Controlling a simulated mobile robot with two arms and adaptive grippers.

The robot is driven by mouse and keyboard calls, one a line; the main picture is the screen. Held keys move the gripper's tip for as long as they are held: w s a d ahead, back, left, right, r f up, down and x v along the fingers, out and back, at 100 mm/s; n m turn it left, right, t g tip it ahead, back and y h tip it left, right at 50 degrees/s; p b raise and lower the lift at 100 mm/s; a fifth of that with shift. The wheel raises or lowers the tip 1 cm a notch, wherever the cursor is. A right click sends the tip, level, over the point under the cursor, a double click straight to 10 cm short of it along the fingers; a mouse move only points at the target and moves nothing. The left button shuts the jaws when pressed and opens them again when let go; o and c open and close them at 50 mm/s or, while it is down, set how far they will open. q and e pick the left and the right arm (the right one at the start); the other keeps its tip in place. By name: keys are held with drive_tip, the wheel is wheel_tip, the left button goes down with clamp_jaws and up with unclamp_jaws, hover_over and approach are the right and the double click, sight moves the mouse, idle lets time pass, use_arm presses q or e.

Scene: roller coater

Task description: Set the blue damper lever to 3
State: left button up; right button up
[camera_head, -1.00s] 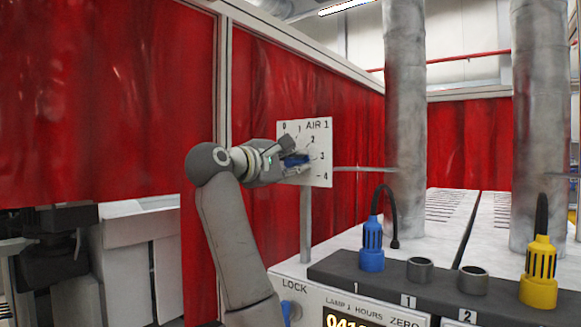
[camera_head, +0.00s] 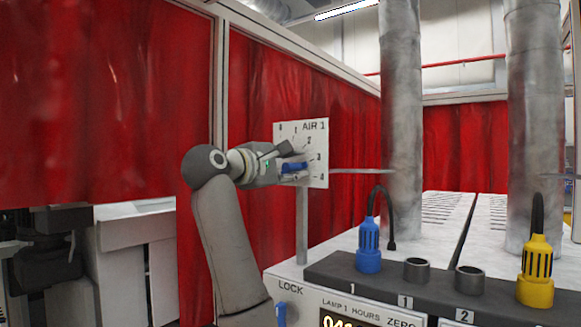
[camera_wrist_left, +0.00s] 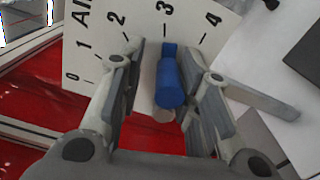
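The AIR 1 dial plate (camera_head: 315,175) is white and marked 0 to 4; it also fills the top of the left wrist view (camera_wrist_left: 120,45). The blue damper lever (camera_head: 295,167) lies in front of it. In the left wrist view the blue lever (camera_wrist_left: 169,82) points at or close to the 3. My left gripper (camera_head: 291,160) is at the plate, with its fingers on either side of the lever. In the wrist view the left gripper (camera_wrist_left: 172,100) is open, with gaps visible between lever and fingers. My right gripper is not in view.
A grey post (camera_head: 302,225) carries the plate. A thin rod (camera_head: 360,171) runs from the plate to a large grey duct (camera_head: 401,120). Red curtains (camera_head: 110,100) stand behind. A blue connector (camera_head: 369,247) and a yellow connector (camera_head: 537,272) stand on the machine's front.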

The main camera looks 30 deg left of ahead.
use_arm(q)
drive_tip(key=shift+w+f, duration=0.1)
drive_tip(key=shift+f, duration=0.05)
drive_tip(key=s, duration=1.2)
drive_tip(key=shift+a, duration=0.45)
